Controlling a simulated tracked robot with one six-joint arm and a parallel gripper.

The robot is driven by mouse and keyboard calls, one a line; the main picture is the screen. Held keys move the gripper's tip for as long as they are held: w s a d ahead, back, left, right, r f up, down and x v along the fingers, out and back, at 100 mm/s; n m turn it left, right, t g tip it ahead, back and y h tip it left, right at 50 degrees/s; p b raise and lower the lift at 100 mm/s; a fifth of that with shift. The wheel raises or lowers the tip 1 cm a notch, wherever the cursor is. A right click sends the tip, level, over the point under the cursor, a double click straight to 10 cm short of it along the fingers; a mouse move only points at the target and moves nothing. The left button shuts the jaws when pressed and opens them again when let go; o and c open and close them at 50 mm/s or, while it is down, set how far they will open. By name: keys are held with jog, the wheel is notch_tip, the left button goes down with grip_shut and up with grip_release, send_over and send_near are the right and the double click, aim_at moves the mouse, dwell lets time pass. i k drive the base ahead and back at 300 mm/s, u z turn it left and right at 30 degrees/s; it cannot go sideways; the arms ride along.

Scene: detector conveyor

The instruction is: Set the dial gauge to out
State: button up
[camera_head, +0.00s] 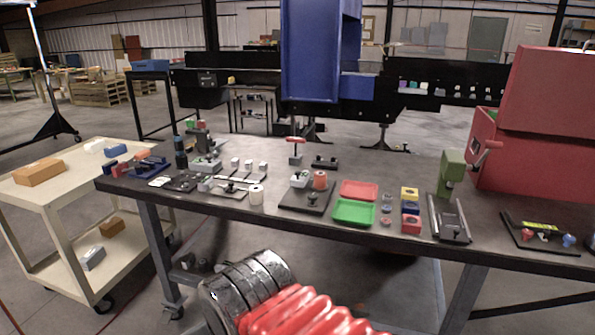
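I cannot pick out the dial gauge with certainty; the fixtures on the dark workbench (370,222) are small in the head view. A black base plate (291,203) near the middle carries a pale block (299,179) with a dark knob and an orange-red round part (320,180). A small stand (204,150) with a dark upper part is at the back left, beside a dark upright cylinder (181,154). No dial face or in/out setting is readable. My gripper's fingers are not in view.
Red (358,190) and green (353,212) trays lie mid-bench. A green press-like fixture (453,172) and a large red box (530,170) are to the right. A cream cart (65,200) stands left. A blue machine housing (311,50) rises behind the bench.

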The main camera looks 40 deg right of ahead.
aim_at(299, 180)
jog(key=i, duration=1.2)
jog(key=z, duration=0.9)
